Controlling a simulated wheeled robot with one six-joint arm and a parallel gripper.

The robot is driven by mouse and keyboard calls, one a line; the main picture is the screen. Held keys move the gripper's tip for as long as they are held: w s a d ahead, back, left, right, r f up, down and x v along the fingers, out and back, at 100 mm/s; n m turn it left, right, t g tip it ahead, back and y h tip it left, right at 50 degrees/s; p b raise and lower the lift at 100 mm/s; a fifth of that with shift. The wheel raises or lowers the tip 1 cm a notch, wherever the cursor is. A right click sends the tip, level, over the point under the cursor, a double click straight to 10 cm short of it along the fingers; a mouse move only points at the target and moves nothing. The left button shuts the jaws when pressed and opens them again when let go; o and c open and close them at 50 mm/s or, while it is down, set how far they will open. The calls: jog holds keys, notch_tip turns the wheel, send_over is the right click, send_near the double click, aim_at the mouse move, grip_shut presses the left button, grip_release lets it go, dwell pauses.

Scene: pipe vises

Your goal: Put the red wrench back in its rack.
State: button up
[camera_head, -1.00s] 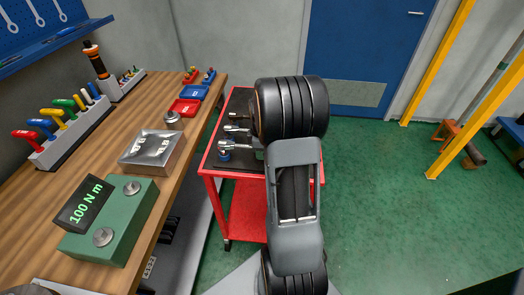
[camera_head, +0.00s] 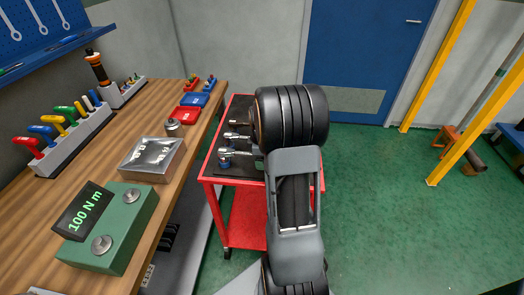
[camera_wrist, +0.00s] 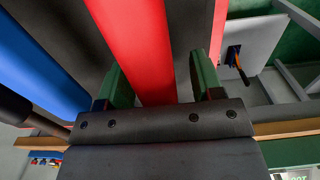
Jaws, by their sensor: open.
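A red bar, which looks like the handle of the red wrench (camera_wrist: 140,40), runs lengthwise through the wrist view. My gripper (camera_wrist: 160,78) is open, with one green finger on each side of the bar. I cannot tell whether either finger touches it. A blue bar (camera_wrist: 35,60), likely another wrench's handle, lies to the left on a dark surface. In the head view, silver wrench heads (camera_head: 237,150) show on the red cart (camera_head: 245,225). My arm hides their handles and my gripper there. I cannot tell which rack is the wrench's.
The wooden bench (camera_head: 175,100) on the left carries a green torque tester (camera_head: 112,240) reading 100 N m, a metal tray (camera_head: 152,158), red and blue trays, and a rack of coloured handles (camera_head: 75,140). Yellow posts (camera_head: 435,70) stand right. Green floor is clear right of the cart.

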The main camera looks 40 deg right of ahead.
notch_tip(320, 180, up, 14)
jog(key=shift+f+p, duration=0.2)
jog(key=shift+p, duration=0.2)
dwell(0.4)
jog(key=s+a+r+m+t+p, duration=0.1)
jog(key=s+a+m, duration=0.3)
jog(key=a, duration=0.6)
jog(key=s+a+r+m+t+p, duration=0.1)
jog(key=s+a+m+t+p, duration=0.1)
jog(key=s+a+m, duration=0.3)
jog(key=s+a, duration=0.3)
jog(key=a, duration=0.3)
jog(key=shift+s+r+t, duration=0.15)
jog(key=shift+r+t, duration=0.25)
